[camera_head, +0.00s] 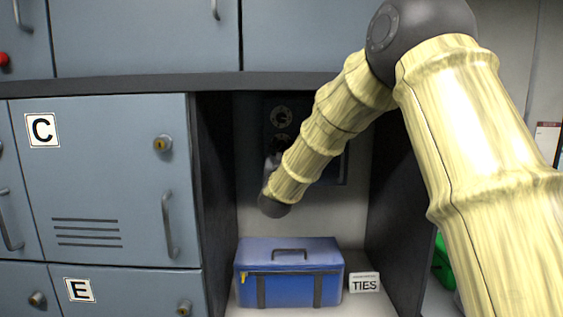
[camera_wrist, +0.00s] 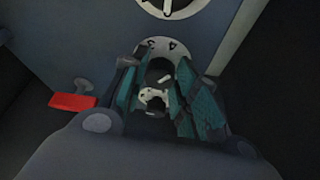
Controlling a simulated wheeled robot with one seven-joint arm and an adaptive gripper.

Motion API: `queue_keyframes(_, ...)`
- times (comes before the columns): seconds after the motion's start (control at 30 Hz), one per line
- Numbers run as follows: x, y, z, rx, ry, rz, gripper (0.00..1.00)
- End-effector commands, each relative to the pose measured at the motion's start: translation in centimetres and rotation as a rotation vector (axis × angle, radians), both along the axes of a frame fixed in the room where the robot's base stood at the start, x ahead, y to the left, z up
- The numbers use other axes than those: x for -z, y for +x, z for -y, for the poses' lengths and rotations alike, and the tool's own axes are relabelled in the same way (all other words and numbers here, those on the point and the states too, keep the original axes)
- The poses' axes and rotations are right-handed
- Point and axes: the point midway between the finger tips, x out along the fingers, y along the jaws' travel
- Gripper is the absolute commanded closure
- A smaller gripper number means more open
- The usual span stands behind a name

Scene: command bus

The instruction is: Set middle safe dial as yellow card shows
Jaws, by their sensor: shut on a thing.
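The dark safe (camera_head: 268,120) stands at the back of the open compartment. Another pale ring shows between the fingers. The knob's exact setting is hidden. I see no yellow card in either view.
A blue box (camera_head: 290,290) stands below the safe, beside a TIES sign (camera_head: 364,282). Compartment walls are close on both sides. Locker door C (camera_head: 110,200) is shut at left. A red piece (camera_wrist: 72,101) lies left of the fingers in the wrist view.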

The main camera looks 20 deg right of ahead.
Motion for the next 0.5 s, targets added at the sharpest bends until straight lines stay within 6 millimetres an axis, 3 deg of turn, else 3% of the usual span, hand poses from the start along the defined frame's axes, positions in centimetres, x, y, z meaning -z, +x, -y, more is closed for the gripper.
queue_keyframes(0.03,0.64,-0.01,0.06,0.001,0.039,0.013,0.94)
queue_keyframes(0.5,0.2,0.07,-0.22,0.0,0.389,0.113,0.94)
